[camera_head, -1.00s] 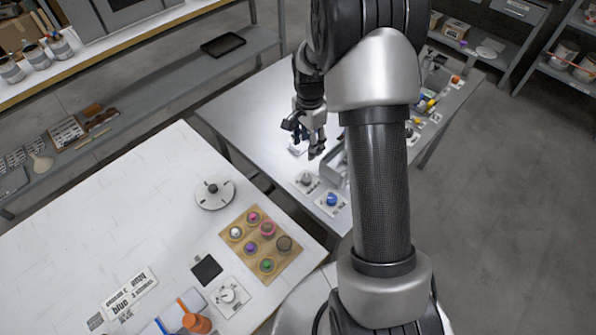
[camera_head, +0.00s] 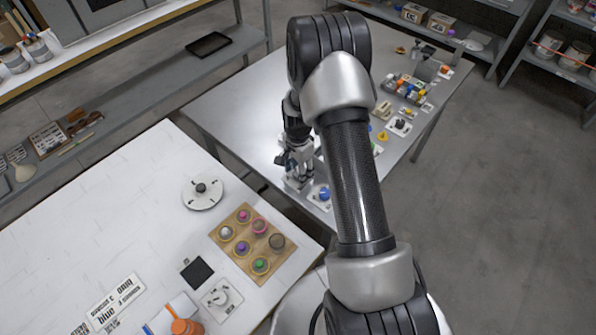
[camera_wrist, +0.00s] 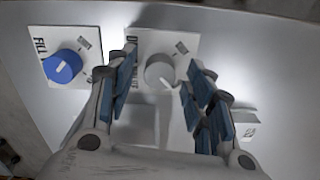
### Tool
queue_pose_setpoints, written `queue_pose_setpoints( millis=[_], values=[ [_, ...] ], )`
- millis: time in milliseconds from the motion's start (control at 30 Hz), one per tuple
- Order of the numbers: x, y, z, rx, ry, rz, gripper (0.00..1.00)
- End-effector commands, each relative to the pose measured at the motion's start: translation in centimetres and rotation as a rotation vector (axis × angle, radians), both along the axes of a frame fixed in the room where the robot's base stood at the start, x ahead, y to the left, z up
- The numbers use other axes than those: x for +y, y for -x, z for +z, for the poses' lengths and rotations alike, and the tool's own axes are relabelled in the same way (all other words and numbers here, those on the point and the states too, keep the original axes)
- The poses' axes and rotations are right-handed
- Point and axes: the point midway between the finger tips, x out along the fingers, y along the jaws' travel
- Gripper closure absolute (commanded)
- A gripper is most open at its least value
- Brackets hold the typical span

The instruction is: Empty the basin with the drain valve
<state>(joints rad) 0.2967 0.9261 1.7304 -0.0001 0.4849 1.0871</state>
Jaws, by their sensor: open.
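My gripper (camera_head: 295,168) is low over the near end of the grey metal table. In the wrist view its open fingers (camera_wrist: 159,70) stand on either side of a round grey knob (camera_wrist: 160,72), with a gap visible on each side. The knob sits on a white plate (camera_wrist: 150,42) whose label begins with D; the fingers hide part of it. A blue knob (camera_wrist: 62,67) on a plate marked FILL is to the left, and it also shows in the head view (camera_head: 324,194). The basin cannot be made out behind my arm.
A small tray of coloured parts (camera_head: 405,88) and a black knob plate (camera_head: 400,126) stand farther along the metal table. A white table (camera_head: 90,220) at front left bears a wooden board of coloured pots (camera_head: 229,263). Shelves line the back.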

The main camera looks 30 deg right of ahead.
Motion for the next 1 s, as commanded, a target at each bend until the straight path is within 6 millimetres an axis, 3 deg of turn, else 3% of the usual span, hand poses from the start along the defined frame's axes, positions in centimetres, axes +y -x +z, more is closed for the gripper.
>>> queue_pose_setpoints(
  millis=[267, 900, 1000],
  values=[
    [0.00, 0.00, -0.09, 0.000, 0.000, 0.000, 0.53],
    [0.01, 0.01, -0.08, 0.000, 0.000, 0.000, 0.95],
    [0.01, 0.01, -0.08, 0.000, 0.000, 0.001, 0.97]
  ],
)
